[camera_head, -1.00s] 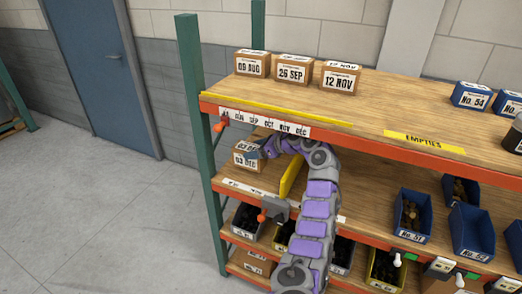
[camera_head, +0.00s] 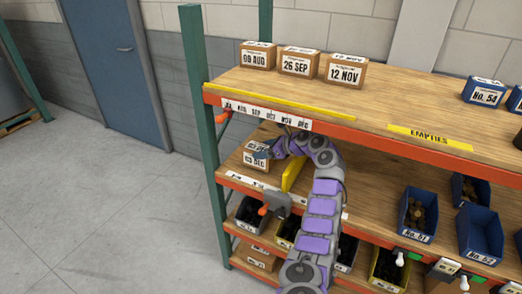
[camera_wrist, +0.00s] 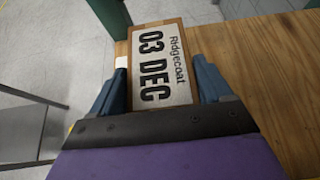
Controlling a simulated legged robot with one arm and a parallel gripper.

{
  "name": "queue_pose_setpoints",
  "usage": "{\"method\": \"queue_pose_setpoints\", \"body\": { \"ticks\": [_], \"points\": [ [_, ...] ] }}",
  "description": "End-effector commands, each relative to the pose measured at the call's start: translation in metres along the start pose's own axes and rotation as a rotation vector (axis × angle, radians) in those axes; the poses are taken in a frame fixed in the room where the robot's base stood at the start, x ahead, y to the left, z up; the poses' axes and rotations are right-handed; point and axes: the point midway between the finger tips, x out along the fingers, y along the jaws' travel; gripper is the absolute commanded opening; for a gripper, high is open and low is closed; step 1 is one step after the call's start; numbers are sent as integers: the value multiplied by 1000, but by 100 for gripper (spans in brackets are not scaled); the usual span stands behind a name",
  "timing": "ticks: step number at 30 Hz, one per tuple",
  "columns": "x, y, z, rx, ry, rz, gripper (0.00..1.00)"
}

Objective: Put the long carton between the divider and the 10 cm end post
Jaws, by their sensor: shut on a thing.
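The long carton (camera_head: 256,158), a brown box with white "03 DEC" labels, is at the left end of the middle shelf. It also fills the centre of the wrist view (camera_wrist: 162,65). My gripper (camera_head: 266,152) is shut on it, with a blue finger on each side of the carton in the wrist view (camera_wrist: 160,85). The yellow divider (camera_head: 292,175) stands on the same shelf, to the right of the carton with a gap between. I cannot clearly pick out the 10 cm end post. Whether the carton touches the shelf is unclear.
A green rack upright (camera_head: 209,150) stands left of the carton. The upper shelf (camera_head: 400,105) overhangs it and carries three dated cartons (camera_head: 298,62). A grey bracket with an orange knob (camera_head: 272,203) sits at the shelf front. Bare wood lies right of the divider.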

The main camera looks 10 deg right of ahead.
Motion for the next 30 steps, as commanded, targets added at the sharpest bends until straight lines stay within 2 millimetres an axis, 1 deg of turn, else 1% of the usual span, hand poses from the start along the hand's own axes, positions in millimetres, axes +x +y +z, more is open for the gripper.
{"method": "queue_pose_setpoints", "body": {
  "ticks": [7, 8, 13, 14, 21, 23, 26, 27, 30],
  "points": [
    [6, 4, 0, -4, 3, -1, 26],
    [7, 4, 0, -4, 5, -1, 82],
    [7, 4, -1, -3, 5, -1, 98],
    [6, 3, -1, -3, 4, -1, 100],
    [3, 1, -1, -1, 1, 0, 100],
    [1, 1, 2, -2, 1, 0, 100],
    [-3, 2, 14, -3, 1, -1, 100],
    [-9, 1, 10, -3, 3, -3, 100],
    [-27, 2, 8, -3, 6, -4, 100]
  ]
}}
